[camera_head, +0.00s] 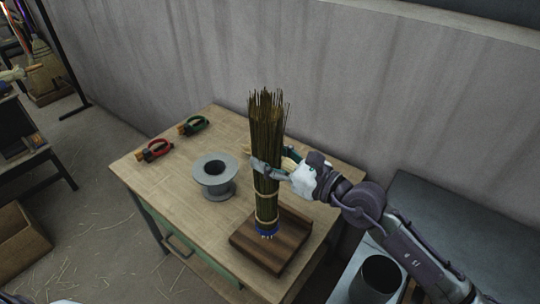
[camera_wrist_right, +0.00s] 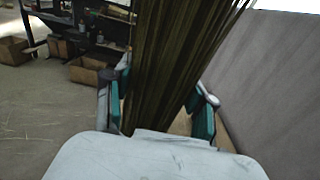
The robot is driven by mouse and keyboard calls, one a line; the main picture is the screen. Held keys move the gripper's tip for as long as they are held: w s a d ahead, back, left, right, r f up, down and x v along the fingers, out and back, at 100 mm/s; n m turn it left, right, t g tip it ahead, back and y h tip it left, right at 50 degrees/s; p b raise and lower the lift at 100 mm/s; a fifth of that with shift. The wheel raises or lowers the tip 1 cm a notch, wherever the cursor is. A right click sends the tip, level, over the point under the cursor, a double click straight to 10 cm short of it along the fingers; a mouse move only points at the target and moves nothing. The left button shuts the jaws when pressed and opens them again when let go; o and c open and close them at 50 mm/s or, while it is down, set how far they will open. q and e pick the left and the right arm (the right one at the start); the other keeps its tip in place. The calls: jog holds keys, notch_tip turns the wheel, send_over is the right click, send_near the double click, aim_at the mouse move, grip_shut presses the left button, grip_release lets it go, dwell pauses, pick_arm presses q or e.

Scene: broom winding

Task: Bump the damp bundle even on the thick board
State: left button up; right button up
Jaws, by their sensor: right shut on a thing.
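The damp bundle (camera_head: 266,135) of dark straw stands upright in the head view, tied with pale bands and with a blue band near its lower end. Its foot is at the thick board (camera_head: 288,237), a dark brown wooden block on the table; I cannot tell whether it touches. My right gripper (camera_head: 268,168) is shut on the bundle around its middle. In the right wrist view the bundle (camera_wrist_right: 175,60) runs between the fingers (camera_wrist_right: 160,115). My left gripper is not in view.
The wooden table (camera_head: 190,205) holds a grey spool (camera_head: 214,178) left of the bundle and red-handled (camera_head: 154,150) and green-handled (camera_head: 195,125) tools at the back left. A dark cylindrical container (camera_head: 378,278) stands at the right. A wall rises behind the table.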

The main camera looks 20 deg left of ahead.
jog(key=shift+f+b, duration=2.05)
jog(key=shift+f, duration=0.4)
notch_tip(320, 180, up, 5)
jog(key=p, duration=0.5)
jog(key=shift+r, duration=0.2)
jog(key=shift+f, duration=0.1)
jog(key=shift+f, duration=0.1)
jog(key=shift+f+b, duration=2.25)
jog(key=shift+f, duration=0.4)
notch_tip(320, 180, up, 6)
jog(key=p, duration=0.5)
jog(key=shift+f+p, duration=0.2)
jog(key=shift+p, duration=0.1)
jog(key=shift+f, duration=0.1)
